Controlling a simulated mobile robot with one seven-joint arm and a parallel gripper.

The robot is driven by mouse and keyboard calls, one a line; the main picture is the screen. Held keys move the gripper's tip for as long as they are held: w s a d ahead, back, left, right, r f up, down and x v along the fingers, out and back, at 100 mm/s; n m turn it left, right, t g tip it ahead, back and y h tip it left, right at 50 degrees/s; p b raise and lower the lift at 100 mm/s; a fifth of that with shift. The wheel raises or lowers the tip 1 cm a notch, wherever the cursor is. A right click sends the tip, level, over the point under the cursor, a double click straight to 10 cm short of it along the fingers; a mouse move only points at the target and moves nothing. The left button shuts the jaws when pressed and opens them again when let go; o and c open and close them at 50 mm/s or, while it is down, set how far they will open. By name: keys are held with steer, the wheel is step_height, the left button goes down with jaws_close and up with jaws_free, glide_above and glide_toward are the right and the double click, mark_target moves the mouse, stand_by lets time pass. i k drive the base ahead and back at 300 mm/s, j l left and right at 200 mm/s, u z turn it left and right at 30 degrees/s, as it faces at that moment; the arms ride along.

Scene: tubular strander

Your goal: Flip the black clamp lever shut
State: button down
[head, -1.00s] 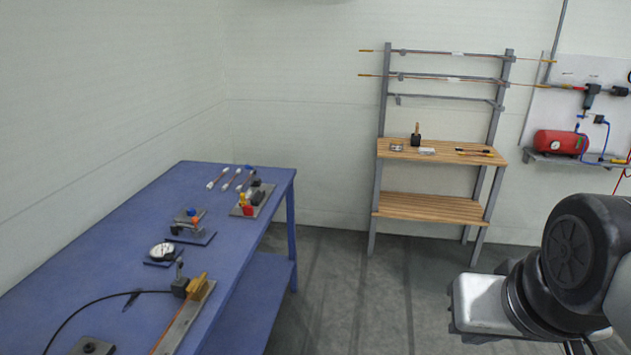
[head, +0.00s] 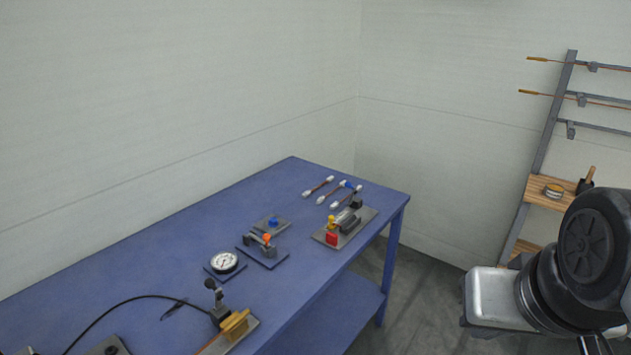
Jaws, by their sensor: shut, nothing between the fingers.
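A black ball-ended lever (head: 216,294), which looks like the clamp lever, stands raised and nearly upright on a small dark block (head: 220,316) near the front of the blue table. A yellow-brown block (head: 234,325) sits right beside it on a grey bar (head: 248,335). A black cable (head: 130,299) runs along the table to the dark block. My arm is at the lower right, far from the lever and beyond the table's right side. Its fingertips do not show in the frame.
The blue table (head: 130,255) also carries a round gauge (head: 224,262), a small orange-tipped fixture (head: 262,242), a grey plate with red and yellow parts (head: 345,228) and several white-ended rods (head: 318,187). A wooden-shelved rack (head: 550,140) stands at right. Grey floor is clear between.

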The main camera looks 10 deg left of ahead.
mark_target(209, 283)
steer(key=i+u, duration=0.15)
steer(key=u, duration=0.25)
steer(key=i+u, duration=0.15)
steer(key=u, duration=0.25)
steer(key=i+l+u, duration=0.1)
steer(key=u, duration=0.3)
steer(key=i+l+u, duration=0.1)
steer(key=u, duration=0.3)
steer(key=i+u, duration=0.25)
steer(key=i+l+u, duration=0.15)
steer(key=u, duration=0.15)
